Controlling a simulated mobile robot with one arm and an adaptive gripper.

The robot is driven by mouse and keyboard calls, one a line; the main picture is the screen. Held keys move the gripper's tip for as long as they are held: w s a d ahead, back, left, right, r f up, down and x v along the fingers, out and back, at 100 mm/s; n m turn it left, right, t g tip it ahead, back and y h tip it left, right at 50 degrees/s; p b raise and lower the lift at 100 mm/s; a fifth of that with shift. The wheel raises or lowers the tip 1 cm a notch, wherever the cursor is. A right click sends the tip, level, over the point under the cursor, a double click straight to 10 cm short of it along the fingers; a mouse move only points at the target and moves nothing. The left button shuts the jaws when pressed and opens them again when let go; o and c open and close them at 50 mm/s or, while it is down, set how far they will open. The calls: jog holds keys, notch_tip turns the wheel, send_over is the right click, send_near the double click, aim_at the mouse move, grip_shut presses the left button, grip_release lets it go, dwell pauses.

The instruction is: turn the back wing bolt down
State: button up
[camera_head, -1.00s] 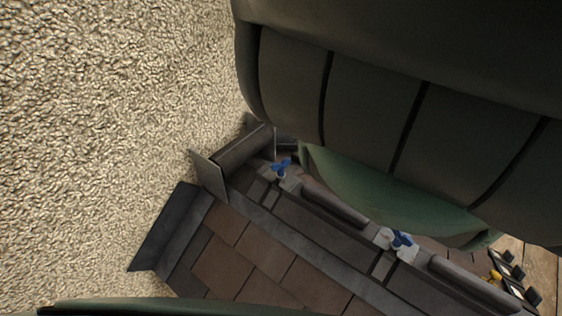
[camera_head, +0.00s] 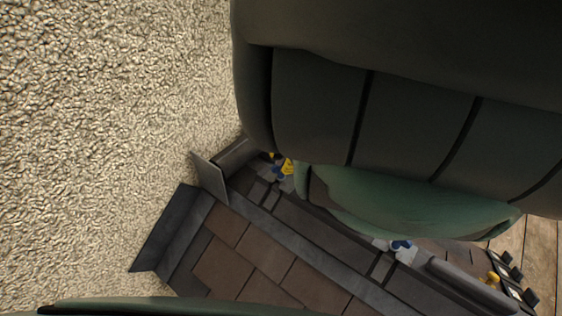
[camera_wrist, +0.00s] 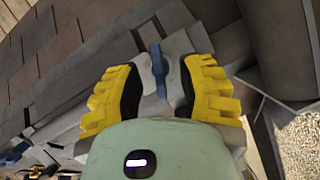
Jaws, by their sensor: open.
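A blue wing bolt (camera_head: 278,176) sits on a light clamp on the dark ridge, at the end nearer the rough wall. My gripper (camera_wrist: 161,78) is open, with a yellow finger on either side of this blue bolt (camera_wrist: 160,62) in the wrist view. The bolt's wings stand in the gap, apart from both fingers as far as I can tell. In the head view a yellow finger partly covers it. A second blue wing bolt (camera_head: 400,245) on a light clamp lies farther along the ridge, partly hidden by my arm.
The rough pebbled wall (camera_head: 110,120) rises on the left, close to an upright dark plate (camera_head: 211,177). Brown roof tiles (camera_head: 255,240) slope below the ridge. Dark clip-like parts (camera_head: 508,270) and a yellow piece (camera_head: 493,278) lie at the lower right on wood.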

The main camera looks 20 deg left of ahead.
jog(key=shift+s+a+f, duration=0.1)
jog(key=shift+s+f, duration=0.15)
jog(key=shift+f, duration=0.25)
jog(key=shift+o, duration=0.4)
